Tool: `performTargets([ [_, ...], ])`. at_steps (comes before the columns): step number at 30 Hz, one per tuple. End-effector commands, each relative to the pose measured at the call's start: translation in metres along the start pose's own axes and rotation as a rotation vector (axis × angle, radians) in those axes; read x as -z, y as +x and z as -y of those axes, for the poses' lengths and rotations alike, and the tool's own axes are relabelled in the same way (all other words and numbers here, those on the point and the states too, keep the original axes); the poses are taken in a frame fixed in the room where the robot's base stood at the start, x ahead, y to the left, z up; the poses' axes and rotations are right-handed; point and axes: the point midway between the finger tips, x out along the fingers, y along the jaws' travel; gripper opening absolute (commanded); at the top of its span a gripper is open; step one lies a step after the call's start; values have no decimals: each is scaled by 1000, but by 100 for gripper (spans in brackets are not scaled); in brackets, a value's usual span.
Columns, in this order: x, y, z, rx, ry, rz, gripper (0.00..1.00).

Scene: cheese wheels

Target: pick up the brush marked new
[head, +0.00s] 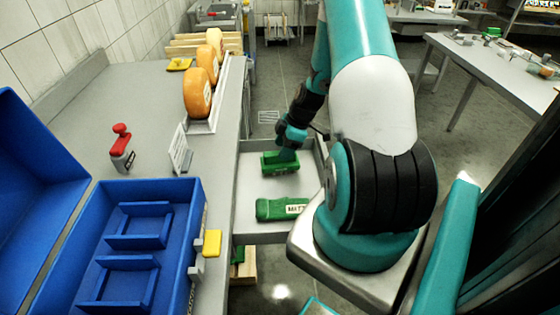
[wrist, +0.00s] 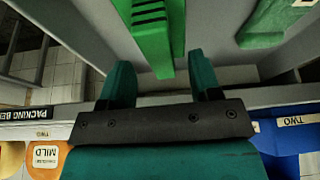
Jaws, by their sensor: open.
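Two green things lie in an open grey drawer (head: 240,190). The nearer green one (head: 270,210) carries a white label with dark letters too small to read surely; it also shows in the wrist view (wrist: 262,25) at the upper right. The farther green one (head: 280,168) is partly covered by my gripper, and no label shows on it. In the wrist view this farther one (wrist: 152,45) has dark ridges and lies beyond and between my fingertips. My gripper (wrist: 160,72) is open, with teal fingers apart, above it. I cannot tell whether they touch it.
An open blue case (head: 190,225) stands on the bench left of the drawer, with a yellow latch (head: 212,243). A red-handled stamp (head: 121,145), a small sign (head: 180,152) and orange cheese wheels (head: 197,93) stand farther along. The drawer walls are close around my gripper.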

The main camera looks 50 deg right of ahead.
Motion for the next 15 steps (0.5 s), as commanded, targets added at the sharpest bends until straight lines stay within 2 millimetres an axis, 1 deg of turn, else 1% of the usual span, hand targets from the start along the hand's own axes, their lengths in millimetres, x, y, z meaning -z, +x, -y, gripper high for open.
performTargets([
  [1,4,6,2,6,-1,0,57],
  [3,2,17,1,4,0,0,57],
  [6,2,25,1,1,0,0,57],
  [15,2,27,0,-1,0,0,57],
])
